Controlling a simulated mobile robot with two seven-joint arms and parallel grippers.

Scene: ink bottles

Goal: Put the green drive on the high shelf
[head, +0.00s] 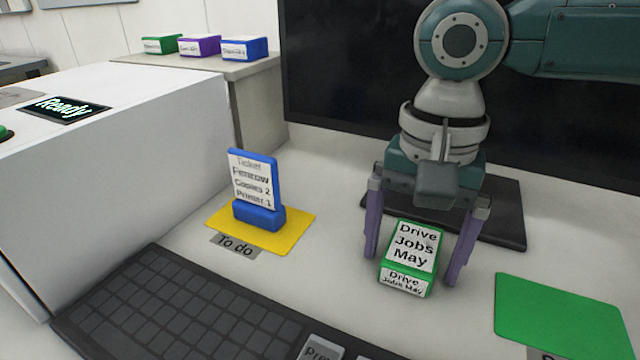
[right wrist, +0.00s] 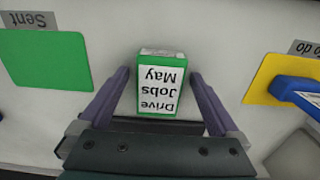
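The green drive (head: 408,262), labelled "Drive Jobs May", lies on the white desk in front of the dark monitor stand. It also shows in the right wrist view (right wrist: 161,85). My right gripper (head: 412,270) is above it, pointing down, with one purple finger on each side. Its fingers also show in the right wrist view (right wrist: 160,76), with gaps between them and the drive, so it is open. A raised grey shelf (head: 190,64) stands at the back left; I cannot tell if it is the high shelf. My left gripper is not in view.
On the raised shelf sit green (head: 161,44), purple (head: 200,45) and blue (head: 244,48) labelled blocks. A blue ticket holder (head: 254,190) stands on a yellow mat (head: 288,232). A green mat (head: 560,312) is bare. A keyboard (head: 185,315) and white machine (head: 130,150) are left.

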